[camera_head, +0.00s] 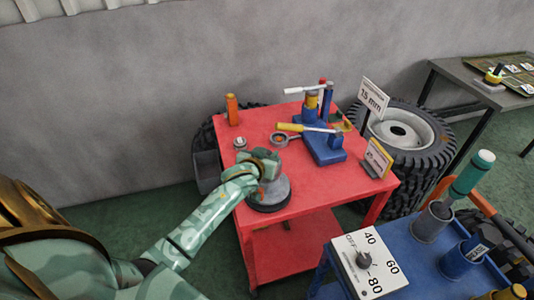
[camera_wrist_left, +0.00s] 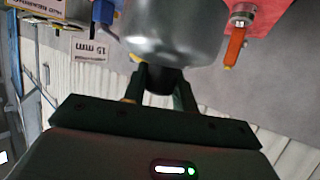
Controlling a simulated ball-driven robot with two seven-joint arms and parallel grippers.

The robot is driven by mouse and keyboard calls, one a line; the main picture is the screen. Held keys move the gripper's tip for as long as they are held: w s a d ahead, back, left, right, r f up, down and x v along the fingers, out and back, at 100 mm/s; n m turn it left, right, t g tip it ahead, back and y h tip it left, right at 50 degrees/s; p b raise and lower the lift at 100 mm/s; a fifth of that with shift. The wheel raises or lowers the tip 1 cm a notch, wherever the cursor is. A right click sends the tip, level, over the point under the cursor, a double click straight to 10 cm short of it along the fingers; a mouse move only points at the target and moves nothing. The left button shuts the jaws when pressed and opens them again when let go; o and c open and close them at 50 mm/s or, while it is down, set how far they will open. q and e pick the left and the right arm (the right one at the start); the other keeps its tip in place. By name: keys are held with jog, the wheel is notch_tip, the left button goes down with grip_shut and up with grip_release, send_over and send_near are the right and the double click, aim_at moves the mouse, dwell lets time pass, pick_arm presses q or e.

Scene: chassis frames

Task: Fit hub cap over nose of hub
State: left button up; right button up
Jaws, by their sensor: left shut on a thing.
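My left gripper (camera_head: 266,168) is over the near left part of the red cart in the head view. In the left wrist view its fingers (camera_wrist_left: 162,88) are shut on the dark stem of a smooth silver rounded piece, which looks like the hub cap (camera_wrist_left: 172,35). The gripper and arm cover the hub's upper part. I cannot tell whether the cap touches the hub's nose. My right gripper is not in view.
A blue cart (camera_head: 400,262) with a dial is at front right.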

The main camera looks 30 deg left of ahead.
pick_arm(q)
jog(key=shift+p, duration=0.35)
dwell(0.4)
jog(key=shift+f+b, duration=1.2)
jog(key=shift+f, duration=0.8)
jog(key=o, duration=1.1)
jog(key=shift+o, duration=0.2)
jog(key=shift+s, duration=0.1)
jog(key=p+v, duration=0.4)
jog(key=v, duration=1.2)
jog(key=shift+r, duration=0.15)
